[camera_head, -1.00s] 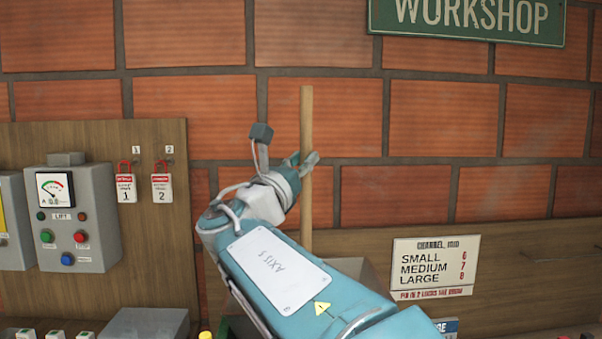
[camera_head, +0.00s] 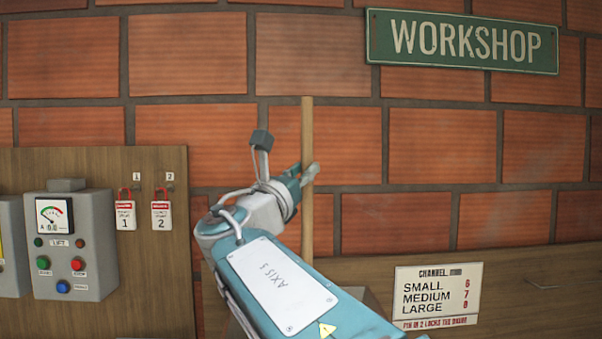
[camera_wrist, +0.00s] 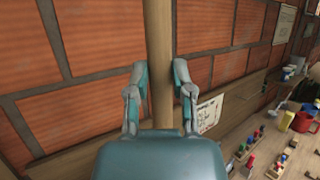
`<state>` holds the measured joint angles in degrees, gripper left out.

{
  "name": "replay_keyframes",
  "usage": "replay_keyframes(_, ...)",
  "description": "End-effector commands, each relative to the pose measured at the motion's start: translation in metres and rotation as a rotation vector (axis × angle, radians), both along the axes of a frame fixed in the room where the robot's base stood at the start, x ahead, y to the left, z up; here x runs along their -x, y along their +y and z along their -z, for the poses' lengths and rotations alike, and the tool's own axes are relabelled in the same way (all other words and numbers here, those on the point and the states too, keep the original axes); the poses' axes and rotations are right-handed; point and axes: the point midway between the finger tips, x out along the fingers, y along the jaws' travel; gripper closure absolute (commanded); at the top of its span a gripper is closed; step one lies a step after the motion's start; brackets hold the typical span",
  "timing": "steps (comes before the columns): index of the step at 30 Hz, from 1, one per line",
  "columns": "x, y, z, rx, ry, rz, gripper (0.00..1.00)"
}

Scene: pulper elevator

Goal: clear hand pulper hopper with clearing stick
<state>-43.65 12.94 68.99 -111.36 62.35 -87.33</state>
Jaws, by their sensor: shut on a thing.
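The clearing stick (camera_head: 307,130) is a long, pale wooden rod standing upright in front of the brick wall. My gripper (camera_head: 304,174) is shut on it below its top end. In the wrist view the stick (camera_wrist: 158,45) runs between the two fingers of my gripper (camera_wrist: 159,78). The lower part of the stick passes behind my arm, so its bottom end is hidden. A grey edge (camera_head: 371,298), perhaps the pulper hopper, shows just behind my arm at the bottom. Whether the stick is inside it cannot be seen.
A grey lift control box (camera_head: 75,245) and two red-and-white tags (camera_head: 143,212) are on a wooden board at left. A channel sign (camera_head: 437,296) is at lower right. In the wrist view, a bench (camera_wrist: 290,145) at right carries coloured pegs and a red mug (camera_wrist: 302,122).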

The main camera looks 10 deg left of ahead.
Motion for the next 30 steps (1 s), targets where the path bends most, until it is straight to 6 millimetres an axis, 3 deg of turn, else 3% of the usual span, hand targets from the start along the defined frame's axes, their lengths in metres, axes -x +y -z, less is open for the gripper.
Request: replay_keyframes(30,0.095,-0.046,-0.001,-0.001,-0.001,-0.002,1.0)
